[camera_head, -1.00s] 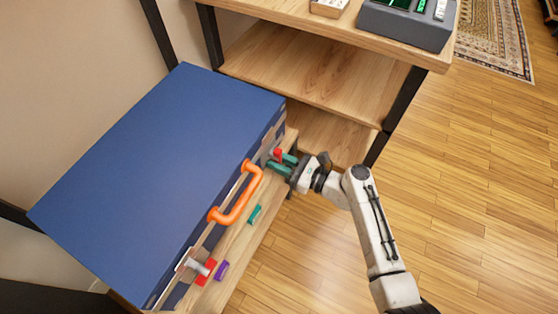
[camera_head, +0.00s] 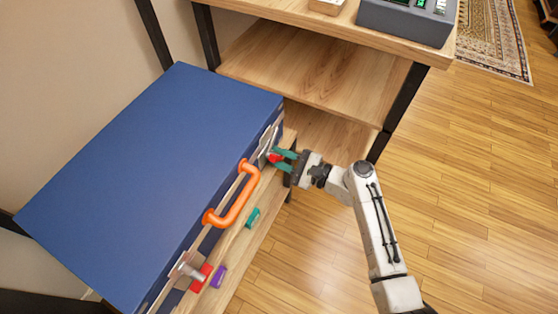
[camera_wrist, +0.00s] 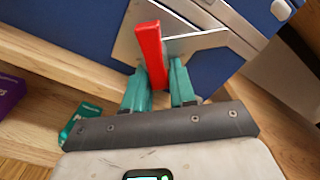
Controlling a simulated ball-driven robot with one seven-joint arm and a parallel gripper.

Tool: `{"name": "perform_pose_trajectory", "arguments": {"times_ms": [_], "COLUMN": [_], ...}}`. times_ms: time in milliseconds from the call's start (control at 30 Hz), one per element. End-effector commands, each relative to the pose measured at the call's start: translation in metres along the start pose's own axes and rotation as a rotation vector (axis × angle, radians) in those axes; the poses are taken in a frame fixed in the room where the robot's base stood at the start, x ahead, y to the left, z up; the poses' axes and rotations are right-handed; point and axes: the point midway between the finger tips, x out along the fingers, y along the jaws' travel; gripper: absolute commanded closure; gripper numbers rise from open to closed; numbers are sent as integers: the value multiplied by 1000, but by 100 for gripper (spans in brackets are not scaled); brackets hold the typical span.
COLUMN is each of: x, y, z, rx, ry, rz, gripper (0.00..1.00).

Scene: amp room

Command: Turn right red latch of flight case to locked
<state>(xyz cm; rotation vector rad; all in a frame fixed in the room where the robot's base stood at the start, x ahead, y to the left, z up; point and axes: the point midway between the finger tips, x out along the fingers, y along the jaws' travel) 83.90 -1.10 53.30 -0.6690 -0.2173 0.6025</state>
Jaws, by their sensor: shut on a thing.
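The blue flight case (camera_head: 160,170) lies on a wooden shelf, with an orange handle (camera_head: 238,196) on its front side. The right red latch (camera_head: 273,156) is at the front's far right end, and my gripper (camera_head: 282,158) is there. In the wrist view the red latch (camera_wrist: 152,55) stands between the two teal fingers of my gripper (camera_wrist: 160,85), in front of a grey metal plate (camera_wrist: 205,42). The fingers are shut on the latch. The left red latch (camera_head: 198,277) is near the front's lower left end.
A teal block (camera_head: 252,218) and a purple block (camera_head: 218,277) sit on the shelf edge before the case. A wooden shelf unit (camera_head: 310,65) stands behind my gripper. Open wooden floor (camera_head: 470,190) lies to the right.

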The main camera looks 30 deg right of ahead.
Motion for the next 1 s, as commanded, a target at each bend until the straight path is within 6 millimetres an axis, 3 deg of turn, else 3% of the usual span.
{"name": "perform_pose_trajectory", "arguments": {"times_ms": [600, 1000], "x": [0, 0], "y": [-11, -16], "z": [2, 7], "rx": [-576, -824], "ry": [-1, 0], "rz": [1, 2], "gripper": [100, 100]}}
